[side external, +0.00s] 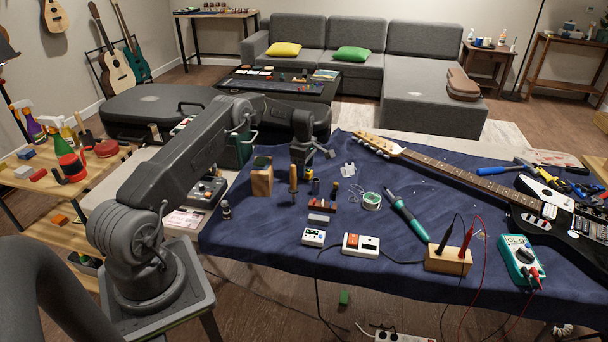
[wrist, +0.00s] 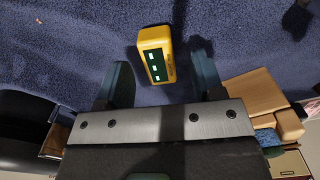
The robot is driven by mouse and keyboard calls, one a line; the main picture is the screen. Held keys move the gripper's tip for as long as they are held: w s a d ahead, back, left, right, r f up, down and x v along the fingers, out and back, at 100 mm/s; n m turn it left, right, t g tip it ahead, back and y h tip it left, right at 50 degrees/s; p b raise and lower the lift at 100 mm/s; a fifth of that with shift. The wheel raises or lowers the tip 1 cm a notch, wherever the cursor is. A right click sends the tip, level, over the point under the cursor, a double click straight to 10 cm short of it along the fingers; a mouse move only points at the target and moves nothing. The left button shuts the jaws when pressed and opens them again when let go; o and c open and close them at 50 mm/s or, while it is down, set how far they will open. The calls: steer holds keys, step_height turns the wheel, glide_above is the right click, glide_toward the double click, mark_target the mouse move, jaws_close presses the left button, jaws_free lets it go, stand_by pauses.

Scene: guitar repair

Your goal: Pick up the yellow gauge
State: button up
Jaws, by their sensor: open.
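The yellow gauge (wrist: 156,54) lies on the dark blue cloth (wrist: 75,45) in the wrist view, a small box with a dark face and pale lit marks. My gripper (wrist: 161,64) is open, with one finger to each side of the gauge in the picture. Gaps show between gauge and fingers, and nothing is held. In the side view my gripper (side external: 303,158) points down over the back left of the cloth. A bit of the yellow gauge (side external: 309,158) shows there, mostly hidden by the gripper.
A wooden block (side external: 261,181) stands left of my gripper; a wood-handled tool (side external: 293,184) and small dark cylinders stand in front. A guitar (side external: 470,172), soldering iron (side external: 408,215) and meter (side external: 521,259) occupy the right side.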

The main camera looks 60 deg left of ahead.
steer(key=shift+f, duration=0.95)
steer(key=c, duration=1.1)
